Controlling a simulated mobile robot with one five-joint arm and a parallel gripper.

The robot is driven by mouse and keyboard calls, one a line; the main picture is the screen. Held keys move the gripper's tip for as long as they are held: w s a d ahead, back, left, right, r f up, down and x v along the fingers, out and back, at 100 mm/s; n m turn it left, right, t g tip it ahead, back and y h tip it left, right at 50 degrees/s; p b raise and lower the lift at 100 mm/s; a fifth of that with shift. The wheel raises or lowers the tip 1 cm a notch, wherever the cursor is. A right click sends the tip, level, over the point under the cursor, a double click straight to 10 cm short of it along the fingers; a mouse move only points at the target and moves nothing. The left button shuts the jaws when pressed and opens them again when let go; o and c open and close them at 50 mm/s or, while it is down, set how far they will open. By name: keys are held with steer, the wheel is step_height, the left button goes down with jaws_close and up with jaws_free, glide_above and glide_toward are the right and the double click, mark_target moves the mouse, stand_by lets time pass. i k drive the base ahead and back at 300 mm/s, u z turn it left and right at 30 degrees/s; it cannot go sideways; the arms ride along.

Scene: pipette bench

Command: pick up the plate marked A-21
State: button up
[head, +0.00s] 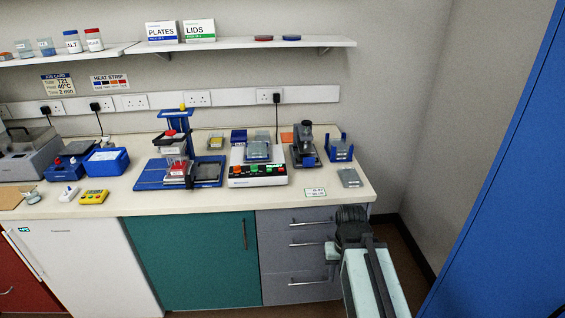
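No marking A-21 is readable in the head view, so I cannot tell which plate bears it. A clear plate (257,149) sits on a white bench device (260,175) with coloured buttons. A small grey plate-like item (349,178) lies flat near the right front of the bench. Another small plate-like item (216,142) is at the back, left of the device. My gripper (351,214) is dark, in front of the bench's right end, just below the worktop edge in the picture. Its fingers are not clear, and I see nothing held in it.
A blue pipetting stand (179,160) is left of the device. A black instrument (304,146) and a blue holder (340,147) stand right of it. A small printed card (315,193) lies at the front edge. Drawers (300,260) are below; a blue panel (510,170) bounds the right.

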mark_target(348, 177)
steer(key=u, duration=0.3)
steer(key=i, duration=0.9)
steer(key=u, duration=0.45)
steer(key=k, duration=0.7)
steer(key=u, duration=0.2)
steer(key=i, duration=0.7)
steer(key=z, duration=0.1)
